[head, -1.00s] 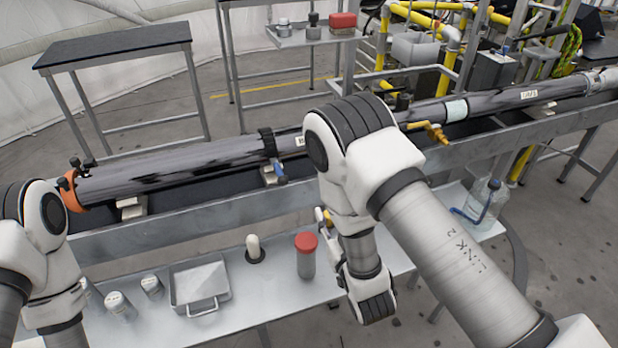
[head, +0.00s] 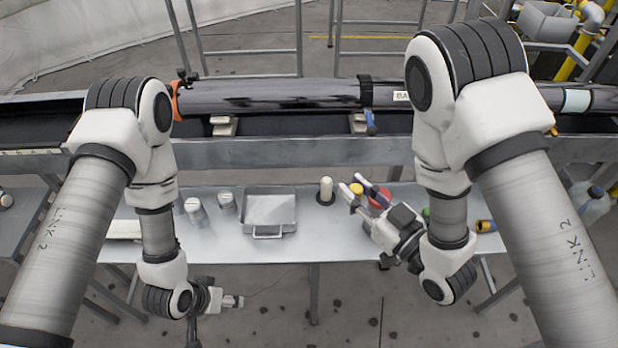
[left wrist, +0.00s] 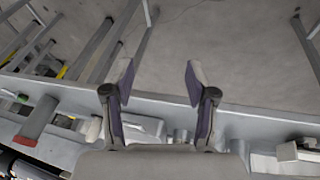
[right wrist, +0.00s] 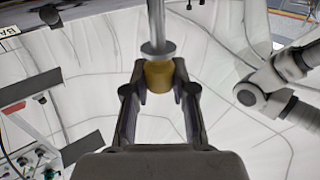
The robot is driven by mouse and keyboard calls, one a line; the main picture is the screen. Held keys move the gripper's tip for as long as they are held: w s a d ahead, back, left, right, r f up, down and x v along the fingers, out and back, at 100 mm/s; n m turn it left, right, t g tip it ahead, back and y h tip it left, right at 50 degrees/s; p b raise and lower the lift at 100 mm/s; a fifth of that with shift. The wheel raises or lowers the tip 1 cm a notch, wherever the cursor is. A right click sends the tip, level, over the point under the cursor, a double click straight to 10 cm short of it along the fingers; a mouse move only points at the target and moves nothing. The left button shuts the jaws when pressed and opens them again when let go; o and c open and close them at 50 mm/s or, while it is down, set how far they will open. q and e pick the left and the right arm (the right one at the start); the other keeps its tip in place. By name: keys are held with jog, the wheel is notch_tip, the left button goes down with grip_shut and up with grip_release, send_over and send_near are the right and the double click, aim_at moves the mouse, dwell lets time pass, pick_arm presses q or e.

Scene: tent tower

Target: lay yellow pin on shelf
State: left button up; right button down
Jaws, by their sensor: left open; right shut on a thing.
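The yellow pin (head: 357,189) is between the fingertips of my right gripper (head: 357,188), which is shut on it. In the right wrist view the pin shows as a yellow collar (right wrist: 160,75) with a grey metal shaft rising from it. The shelf (head: 335,245) is the light grey surface below the long dark tube. My right gripper is over the shelf's right part; I cannot tell its exact height. My left gripper (head: 238,302) is open and empty, in front of the shelf's edge. Its spread fingers show in the left wrist view (left wrist: 160,80).
A metal tray (head: 247,231), a white peg in a black base (head: 326,192) and small white-topped jars (head: 195,210) stand on the shelf. A red-lidded jar (head: 379,198) is partly behind my right gripper. The shelf front between tray and right gripper is clear.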

aim_at(258, 256)
pick_arm(q)
jog(key=w+d+r+m+t+h, duration=0.2)
jog(key=w+d+r+h, duration=0.25)
jog(key=w, duration=0.25)
jog(key=w+d+r+m+t+h, duration=0.2)
jog(key=w+d+r+m+h, duration=0.1)
jog(key=w+d, duration=0.35)
pick_arm(e)
jog(key=shift+w, duration=0.1)
pick_arm(q)
jog(key=w+d+r+m+g+h, duration=0.2)
jog(key=d+r+m+g+h, duration=0.15)
jog(key=r+m+g, duration=0.4)
jog(key=w+d+r+m+g+h, duration=0.2)
jog(key=r+m+g+h, duration=0.2)
jog(key=r+m+g, duration=0.35)
jog(key=s+d, duration=0.1)
jog(key=d, duration=0.3)
jog(key=s+d+r+t, duration=0.1)
jog(key=d, duration=0.2)
jog(key=s+d+m+t, duration=0.1)
jog(key=s+d, duration=0.1)
jog(key=d, duration=0.2)
jog(key=shift+d+r, duration=0.15)
jog(key=shift+d, duration=0.2)
